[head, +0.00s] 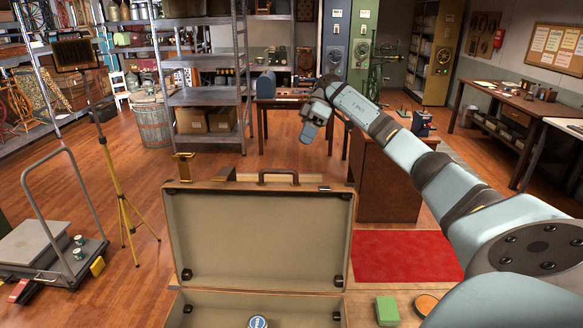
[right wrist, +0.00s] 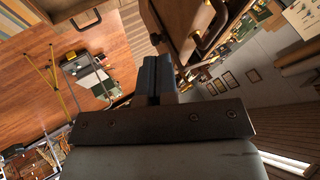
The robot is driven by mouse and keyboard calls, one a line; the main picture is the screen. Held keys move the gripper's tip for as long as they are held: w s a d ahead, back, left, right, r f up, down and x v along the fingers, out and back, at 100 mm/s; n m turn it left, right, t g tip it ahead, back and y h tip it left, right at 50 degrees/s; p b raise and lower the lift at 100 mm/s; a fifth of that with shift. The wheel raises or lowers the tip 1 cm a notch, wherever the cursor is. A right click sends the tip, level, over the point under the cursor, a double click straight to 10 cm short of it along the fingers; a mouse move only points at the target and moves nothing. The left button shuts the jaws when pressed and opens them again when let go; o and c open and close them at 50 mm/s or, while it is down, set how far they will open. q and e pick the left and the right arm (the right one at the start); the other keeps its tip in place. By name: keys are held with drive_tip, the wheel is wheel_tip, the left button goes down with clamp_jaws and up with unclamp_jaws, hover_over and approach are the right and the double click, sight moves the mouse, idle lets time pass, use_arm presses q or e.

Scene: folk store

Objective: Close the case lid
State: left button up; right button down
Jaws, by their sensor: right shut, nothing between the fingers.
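The brown case stands open, with its lid (head: 256,240) raised upright and the pale lining facing me. A handle (head: 278,174) sits on the lid's top edge. The case's lower part (head: 215,303) shows only partly at the bottom of the head view. My right gripper (head: 309,132) appears above and beyond the lid's top edge, pointing down, shut and empty. In the right wrist view its fingers (right wrist: 155,78) are together, with what looks like the lid's edge and handle (right wrist: 212,28) beside them. I see no contact. My left gripper is out of view.
A blue-lidded tin (head: 258,322) lies in the case. A green box (head: 387,310) and an orange round tin (head: 427,304) are right of it on the table. A yellow tripod stand (head: 125,205) and a platform trolley (head: 40,245) stand on the floor at left.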

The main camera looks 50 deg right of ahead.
drive_tip(key=a, duration=0.1)
drive_tip(key=p, duration=0.4)
approach(283, 193)
drive_tip(key=x, duration=0.4)
drive_tip(key=shift+w+d+f, duration=0.15)
drive_tip(key=shift+w, duration=0.1)
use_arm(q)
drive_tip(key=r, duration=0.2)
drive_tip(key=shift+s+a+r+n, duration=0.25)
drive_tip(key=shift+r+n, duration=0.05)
use_arm(e)
drive_tip(key=shift+f, duration=0.1)
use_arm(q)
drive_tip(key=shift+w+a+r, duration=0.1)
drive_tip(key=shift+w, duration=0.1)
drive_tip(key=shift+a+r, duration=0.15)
use_arm(e)
drive_tip(key=shift+s, duration=0.1)
